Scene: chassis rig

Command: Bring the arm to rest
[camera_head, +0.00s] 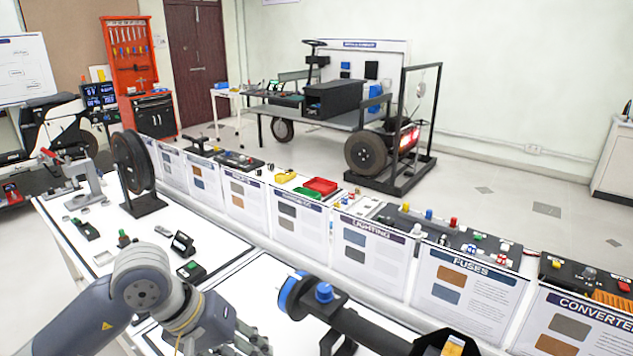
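My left arm (140,285) comes in from the lower left, bent at a grey joint, and reaches over the white bench. My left gripper (252,341) is at the bottom edge of the picture, low over the bench and partly cut off. Its dark fingers are small and overlap, so I cannot tell whether it is open or shut. I see nothing clearly held in it. My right gripper is not in view.
A black wheel on a stand (133,165) and small parts stand on the white bench (225,245). Upright panels, including one labelled FUSES (466,292), line its back. A chassis rig (350,115) stands beyond.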

